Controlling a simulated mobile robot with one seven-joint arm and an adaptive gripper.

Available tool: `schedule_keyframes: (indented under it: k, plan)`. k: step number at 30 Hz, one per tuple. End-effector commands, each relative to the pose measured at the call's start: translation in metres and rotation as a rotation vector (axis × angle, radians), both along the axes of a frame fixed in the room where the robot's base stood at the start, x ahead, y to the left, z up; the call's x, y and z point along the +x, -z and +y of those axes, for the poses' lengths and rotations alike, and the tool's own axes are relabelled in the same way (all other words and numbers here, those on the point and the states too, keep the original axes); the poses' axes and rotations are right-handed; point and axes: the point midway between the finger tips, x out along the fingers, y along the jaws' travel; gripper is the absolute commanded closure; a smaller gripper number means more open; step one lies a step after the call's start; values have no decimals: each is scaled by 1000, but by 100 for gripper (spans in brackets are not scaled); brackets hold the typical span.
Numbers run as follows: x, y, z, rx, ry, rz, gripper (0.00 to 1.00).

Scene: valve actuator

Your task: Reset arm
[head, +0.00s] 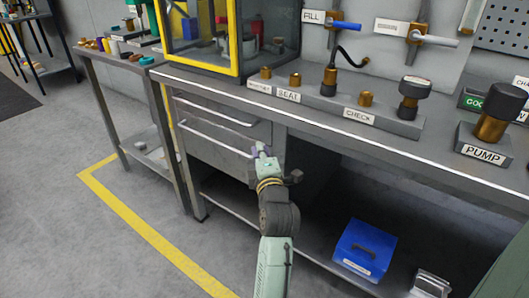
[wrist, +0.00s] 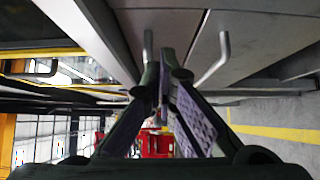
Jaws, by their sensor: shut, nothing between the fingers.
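My arm (head: 275,225) reaches up from the bottom of the head view toward the front of the workbench. My gripper (head: 261,149) is near the right end of the lower drawer handle (head: 212,139). In the wrist view my gripper (wrist: 163,78) is shut and empty, its fingers converging in front of the grey drawer fronts (wrist: 185,25). Two bar handles show there, a left one (wrist: 148,45) and a right one (wrist: 221,58), on either side of the fingertips. I cannot tell whether the fingers touch the drawer front.
The workbench top (head: 330,128) above holds labelled brass fittings, a black-capped pump (head: 490,125) and a yellow-framed case (head: 236,45). A blue box (head: 364,250) sits on the lower shelf. A side table (head: 120,65) stands left. The floor (head: 90,235) at left is clear.

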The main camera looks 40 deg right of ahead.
Motion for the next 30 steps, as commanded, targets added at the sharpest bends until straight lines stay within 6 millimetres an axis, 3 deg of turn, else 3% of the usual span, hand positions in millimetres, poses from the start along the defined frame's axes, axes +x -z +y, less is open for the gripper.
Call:
schedule_keyframes:
  k: [12, 16, 20, 24, 30]
  plan:
    - [2, 0, 2, -1, 0, 0, 100]
    - [22, -18, 32, 18, -54, -55, 100]
    - [55, -57, 100, 76, -174, -174, 100]
    - [79, -107, 195, 179, -346, -324, 100]
    - [78, -174, 333, 368, -625, -512, 100]
